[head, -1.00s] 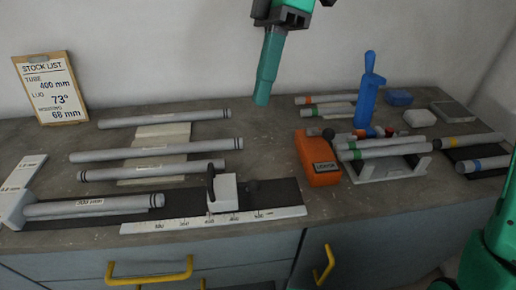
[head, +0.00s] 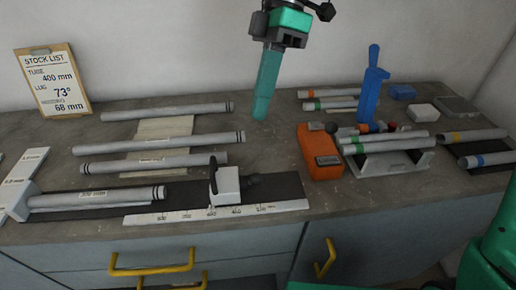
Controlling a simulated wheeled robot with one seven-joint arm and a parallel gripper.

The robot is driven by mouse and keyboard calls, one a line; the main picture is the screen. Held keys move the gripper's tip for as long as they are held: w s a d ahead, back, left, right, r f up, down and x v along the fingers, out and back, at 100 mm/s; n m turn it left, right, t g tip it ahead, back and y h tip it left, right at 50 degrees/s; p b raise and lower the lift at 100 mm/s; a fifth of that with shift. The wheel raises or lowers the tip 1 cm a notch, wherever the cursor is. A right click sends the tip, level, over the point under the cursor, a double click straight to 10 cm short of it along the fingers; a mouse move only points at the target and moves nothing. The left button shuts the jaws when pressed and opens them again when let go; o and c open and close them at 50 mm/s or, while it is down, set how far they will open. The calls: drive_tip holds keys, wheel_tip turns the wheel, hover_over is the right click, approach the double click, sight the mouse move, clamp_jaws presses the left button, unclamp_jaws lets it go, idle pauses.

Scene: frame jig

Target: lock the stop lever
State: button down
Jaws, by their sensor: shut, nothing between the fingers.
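The stop is a white block (head: 228,186) on the dark rail of the measuring jig. A black lever (head: 213,172) stands nearly upright at the block's left side. I cannot tell from this view whether the lever is locked. A grey tube (head: 95,200) lies on the jig to the left, its right end short of the block. My gripper (head: 260,112) points down, fingers together and empty. In the picture it is above and right of the stop, apart from it.
A white scale (head: 215,213) runs along the jig's front. Loose tubes (head: 160,142) lie behind it. To the right are an orange case (head: 319,155), a tall blue tool (head: 372,90) and a tube rack (head: 385,165). A stock list board (head: 53,82) leans at the back left.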

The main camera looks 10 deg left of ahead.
drive_tip(key=s+f, duration=0.5)
drive_tip(key=f, duration=0.2)
drive_tip(key=shift+s+f, duration=0.3)
drive_tip(key=shift+s, duration=0.1)
idle(0.4)
